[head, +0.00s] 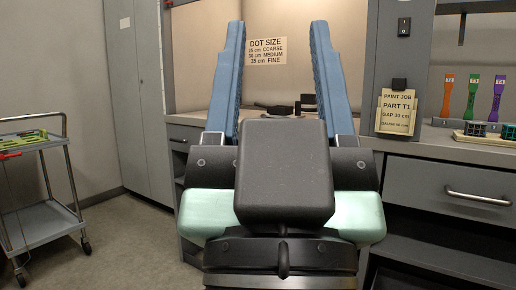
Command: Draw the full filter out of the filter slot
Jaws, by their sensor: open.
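My gripper (278,30) is in the middle of the head view, with its two long blue fingers raised and spread wide apart. Nothing is held between them. Behind the fingers, a dark object (283,109) lies low on the counter, partly covered by my wrist; I cannot tell what it is. I cannot make out the full filter or the filter slot. My dark wrist block and mint-green arm parts hide the lower middle of the view.
A counter (455,143) with a drawer (452,190) stands at right, holding orange, green and purple tools. A "PAINT JOB" card (396,112) hangs on a grey post. A "DOT SIZE" sign (267,51) is on the back panel. A trolley (42,218) stands left; floor beside it is clear.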

